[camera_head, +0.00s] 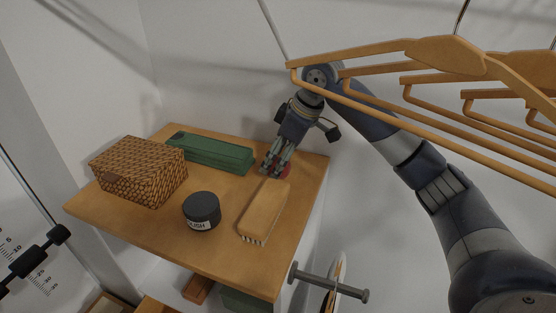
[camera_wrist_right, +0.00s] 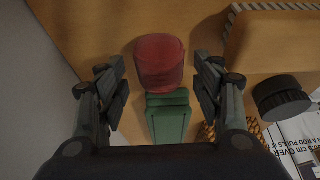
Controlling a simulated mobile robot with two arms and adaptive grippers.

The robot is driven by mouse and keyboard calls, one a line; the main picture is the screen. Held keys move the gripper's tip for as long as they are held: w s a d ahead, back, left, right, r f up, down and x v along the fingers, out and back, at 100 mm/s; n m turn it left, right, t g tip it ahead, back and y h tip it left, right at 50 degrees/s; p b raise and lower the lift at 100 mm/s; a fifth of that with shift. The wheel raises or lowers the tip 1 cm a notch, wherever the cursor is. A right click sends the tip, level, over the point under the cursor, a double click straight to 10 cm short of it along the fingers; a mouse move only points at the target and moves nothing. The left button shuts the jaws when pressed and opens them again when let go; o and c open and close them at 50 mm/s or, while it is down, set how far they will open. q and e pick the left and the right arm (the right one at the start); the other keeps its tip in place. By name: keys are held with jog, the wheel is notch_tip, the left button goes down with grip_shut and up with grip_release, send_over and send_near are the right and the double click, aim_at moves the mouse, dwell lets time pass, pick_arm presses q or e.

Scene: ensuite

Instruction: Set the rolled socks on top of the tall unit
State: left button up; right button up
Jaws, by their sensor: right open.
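The rolled socks look like a dark red roll and stand on the wooden top of the tall unit (camera_head: 225,238), near its back right corner. In the head view only a small part of the red roll (camera_head: 286,171) shows behind my fingers. In the right wrist view the roll (camera_wrist_right: 160,62) sits between the two fingers, with a gap on each side. My right gripper (camera_head: 274,169) points down at the roll and is open; it also shows in the wrist view (camera_wrist_right: 161,82). My left gripper is out of view.
On the same top are a woven box (camera_head: 138,170), a green box (camera_head: 212,153), a dark round tin (camera_head: 201,211) and a wooden brush (camera_head: 264,209). The brush lies close to my right gripper. Wooden hangers (camera_head: 450,57) hang in front of my right arm.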

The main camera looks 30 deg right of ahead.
jog(key=b+v, duration=0.2)
jog(key=v, duration=0.9)
jog(key=shift+r+b, duration=0.2)
jog(key=shift+b, duration=0.15)
jog(key=shift+d, duration=0.1)
